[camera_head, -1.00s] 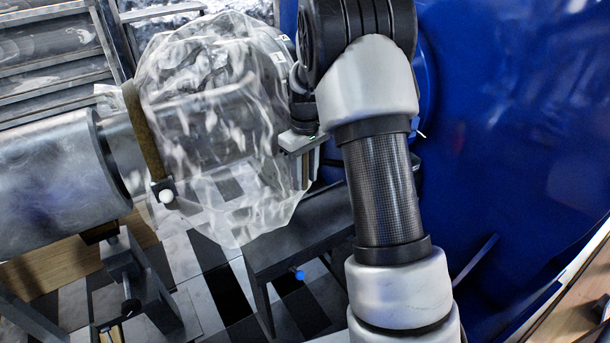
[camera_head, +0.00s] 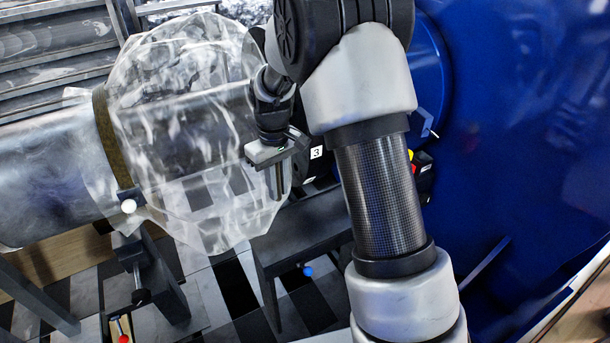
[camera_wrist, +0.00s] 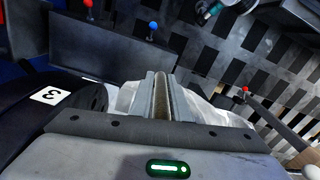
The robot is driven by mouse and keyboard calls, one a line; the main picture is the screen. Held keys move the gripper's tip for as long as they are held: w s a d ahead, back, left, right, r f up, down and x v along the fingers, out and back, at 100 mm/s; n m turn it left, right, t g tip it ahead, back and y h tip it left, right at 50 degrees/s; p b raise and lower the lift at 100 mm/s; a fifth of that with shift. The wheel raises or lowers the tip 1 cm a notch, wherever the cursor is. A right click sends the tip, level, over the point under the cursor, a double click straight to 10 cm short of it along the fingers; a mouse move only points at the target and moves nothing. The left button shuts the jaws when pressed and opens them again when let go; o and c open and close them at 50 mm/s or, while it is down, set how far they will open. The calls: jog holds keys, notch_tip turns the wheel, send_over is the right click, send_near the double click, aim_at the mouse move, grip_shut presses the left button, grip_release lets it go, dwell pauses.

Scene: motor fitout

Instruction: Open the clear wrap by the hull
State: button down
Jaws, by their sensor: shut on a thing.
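The clear wrap (camera_head: 185,185) is a crumpled see-through sleeve around the grey shaft in the head view. A brown band (camera_head: 114,145) with a white ball (camera_head: 128,206) circles its left end. My gripper (camera_head: 277,183) is at the wrap's right edge, left of the blue hull (camera_head: 520,130). In the wrist view my gripper (camera_wrist: 161,95) is shut on a narrow brownish strip at the wrap's edge, with pale film (camera_wrist: 200,108) beside the fingers. A dark part labelled 3 (camera_head: 316,152) shows uncovered right of the wrap.
A dark bench (camera_head: 300,235) with a blue knob (camera_head: 307,271) stands below the wrap. A dark stand (camera_head: 150,275) stands under the shaft, near a red knob (camera_head: 123,339). My arm hides part of the hull side.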

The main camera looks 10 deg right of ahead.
jog(key=s+a, duration=0.3)
jog(key=a, duration=0.8)
jog(key=s+a+p, duration=0.1)
jog(key=s+a, duration=0.2)
jog(key=a, duration=0.9)
jog(key=s+a+p, duration=0.1)
jog(key=s+a, duration=0.2)
jog(key=a, duration=0.9)
jog(key=shift+s+a, duration=0.15)
jog(key=shift+s, duration=0.05)
jog(key=c, duration=1.7)
grip_release()
jog(key=shift+r, duration=0.15)
notch_tip(320, 180, up, 17)
jog(key=shift+r+p, duration=0.1)
jog(key=shift+p, duration=0.7)
